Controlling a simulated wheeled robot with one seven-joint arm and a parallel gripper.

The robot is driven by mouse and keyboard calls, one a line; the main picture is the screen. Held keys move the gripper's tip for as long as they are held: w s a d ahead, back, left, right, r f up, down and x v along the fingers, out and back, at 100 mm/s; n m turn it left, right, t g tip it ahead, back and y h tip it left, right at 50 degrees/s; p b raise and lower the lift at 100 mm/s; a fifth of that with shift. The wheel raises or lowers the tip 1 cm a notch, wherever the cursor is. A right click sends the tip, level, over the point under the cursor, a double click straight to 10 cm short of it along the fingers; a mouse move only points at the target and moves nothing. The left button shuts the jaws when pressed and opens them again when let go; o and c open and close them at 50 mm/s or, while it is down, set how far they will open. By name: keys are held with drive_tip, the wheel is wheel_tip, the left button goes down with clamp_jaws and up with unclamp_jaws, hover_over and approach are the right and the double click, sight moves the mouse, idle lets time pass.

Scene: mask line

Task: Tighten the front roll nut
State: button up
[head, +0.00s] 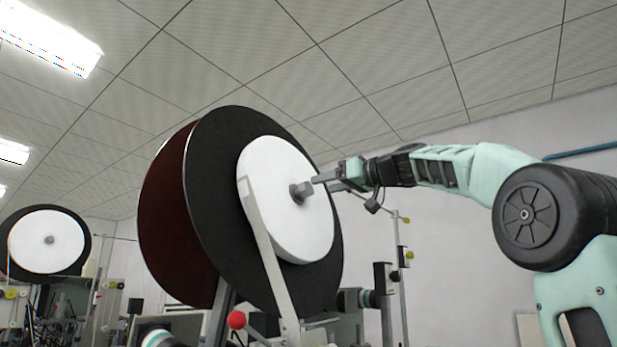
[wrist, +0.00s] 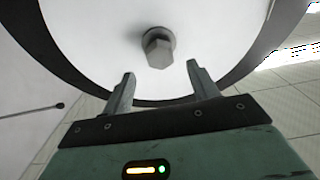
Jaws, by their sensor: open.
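The front roll is a large black disc (head: 222,190) with a white roll (head: 265,175) on its face, and it fills the upper part of the wrist view. A grey hexagonal nut (head: 302,192) sticks out at the roll's centre. In the wrist view the nut (wrist: 158,48) lies ahead of the fingertips, roughly midway between them. My gripper (wrist: 158,72) is open and empty, one finger to each side of the nut's line. In the head view my gripper (head: 328,182) reaches in from the right, its tips close to the nut. Contact cannot be told.
A pale strip (head: 268,250) runs down from the white roll. A red ball knob (head: 236,320) stands below the disc. Another black-and-white roll (head: 48,243) is at the far left. A thin stand (head: 402,270) with yellow parts stands behind the gripper.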

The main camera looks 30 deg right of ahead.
sight(309, 188)
drive_tip(key=p+x, duration=0.3)
drive_tip(key=x, duration=0.2)
drive_tip(key=shift+w+a+r, duration=0.1)
drive_tip(key=shift+w+r, duration=0.1)
drive_tip(key=shift+w, duration=0.05)
drive_tip(key=shift+w+a+f+p, duration=0.2)
drive_tip(key=shift+w+p, duration=0.15)
drive_tip(key=shift+w, duration=0.2)
drive_tip(key=c, duration=1)
